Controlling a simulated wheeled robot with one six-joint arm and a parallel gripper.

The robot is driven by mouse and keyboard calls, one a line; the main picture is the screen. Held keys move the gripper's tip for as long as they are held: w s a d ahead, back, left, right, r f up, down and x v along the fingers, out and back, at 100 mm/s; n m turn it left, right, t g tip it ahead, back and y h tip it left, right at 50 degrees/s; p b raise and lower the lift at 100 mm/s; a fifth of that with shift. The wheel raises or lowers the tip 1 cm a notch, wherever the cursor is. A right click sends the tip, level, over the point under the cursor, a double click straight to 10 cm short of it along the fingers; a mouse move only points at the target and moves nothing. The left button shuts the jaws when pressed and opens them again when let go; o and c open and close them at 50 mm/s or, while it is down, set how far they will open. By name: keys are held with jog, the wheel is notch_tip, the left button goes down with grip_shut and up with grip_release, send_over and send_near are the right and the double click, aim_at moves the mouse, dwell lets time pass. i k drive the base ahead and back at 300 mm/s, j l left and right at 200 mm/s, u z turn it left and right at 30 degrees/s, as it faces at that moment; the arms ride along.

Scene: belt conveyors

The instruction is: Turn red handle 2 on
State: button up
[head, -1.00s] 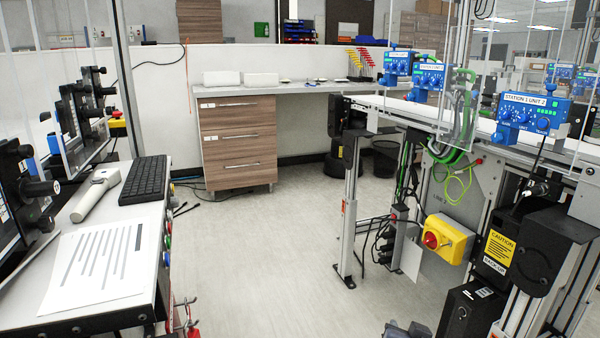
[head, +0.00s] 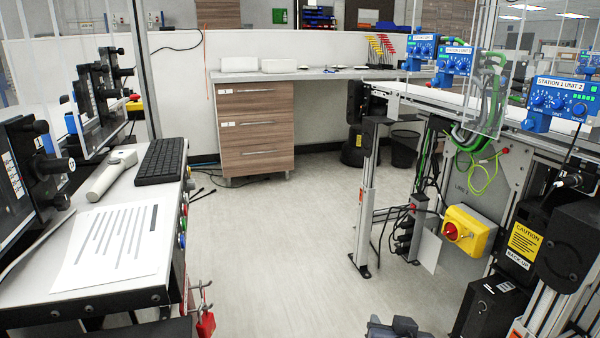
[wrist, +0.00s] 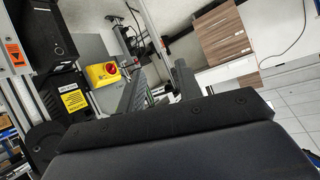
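A red rotary handle (head: 452,231) sits on the front of a yellow box (head: 482,238) on the side of the right-hand conveyor frame. I cannot read a number on it. In the wrist view the red handle (wrist: 112,69) and yellow box (wrist: 96,75) appear tilted at upper left, some way off. My gripper (head: 395,328) shows only as a dark grey shape at the bottom edge of the head view, well apart from the handle. In the wrist view a large dark part of mine fills the bottom.
Right of the box are a caution-labelled black unit (head: 525,240) and a black box (head: 490,305). A grey conveyor leg (head: 366,210) stands left of it. A desk with a keyboard (head: 160,162) is at left. The floor (head: 285,255) between is clear.

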aim_at(451, 231)
jog(key=l, duration=0.2)
jog(key=i+l+u, duration=0.3)
jog(key=i+l, duration=0.6)
